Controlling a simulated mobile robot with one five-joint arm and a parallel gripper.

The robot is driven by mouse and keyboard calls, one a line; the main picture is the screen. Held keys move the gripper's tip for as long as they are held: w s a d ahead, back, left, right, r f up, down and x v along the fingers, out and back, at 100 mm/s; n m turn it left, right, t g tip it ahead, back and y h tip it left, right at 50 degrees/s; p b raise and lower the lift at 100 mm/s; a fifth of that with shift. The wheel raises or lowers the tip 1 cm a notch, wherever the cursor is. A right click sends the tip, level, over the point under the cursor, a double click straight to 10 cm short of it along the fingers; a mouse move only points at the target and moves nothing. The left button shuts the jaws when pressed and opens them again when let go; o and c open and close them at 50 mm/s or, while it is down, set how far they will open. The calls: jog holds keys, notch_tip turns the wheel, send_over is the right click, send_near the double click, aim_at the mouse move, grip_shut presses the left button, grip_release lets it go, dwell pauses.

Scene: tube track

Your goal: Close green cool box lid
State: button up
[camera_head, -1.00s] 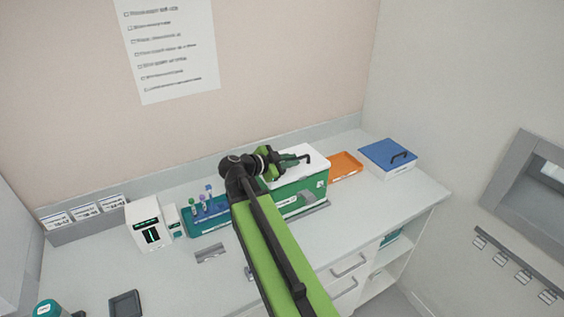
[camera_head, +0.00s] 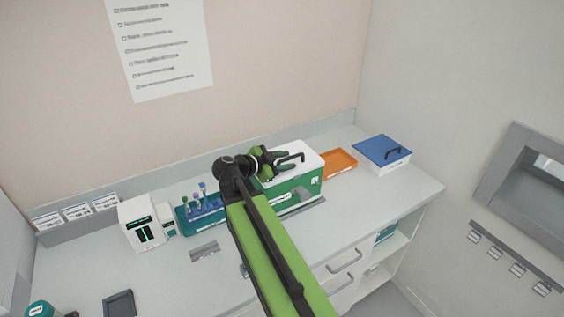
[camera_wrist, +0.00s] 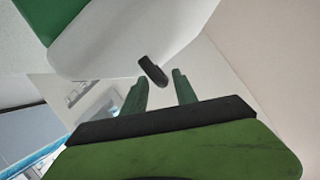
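The green cool box (camera_head: 301,190) stands on the counter against the back wall. Its white lid (camera_head: 312,158) appears to lie flat on top, with the left part hidden behind my arm. A black bar handle (camera_head: 297,156) sits on the lid, and it also shows in the wrist view (camera_wrist: 152,71). My gripper (camera_head: 284,161) is at the lid's left part, close to the handle. In the wrist view its two green fingers (camera_wrist: 160,86) are apart, with the handle just past their tips; I cannot tell whether they touch. The white lid (camera_wrist: 125,35) fills the upper part there.
An orange tray (camera_head: 339,161) and a white box with a blue lid (camera_head: 378,148) stand right of the cool box. A rack of tubes (camera_head: 187,223) and a white device (camera_head: 143,226) stand to the left. The counter front is mostly clear.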

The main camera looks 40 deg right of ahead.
jog(key=shift+a+r, duration=0.15)
jog(key=shift+a, duration=0.05)
jog(key=p+v, duration=0.6)
jog(key=v, duration=1.1)
jog(key=shift+s, duration=0.1)
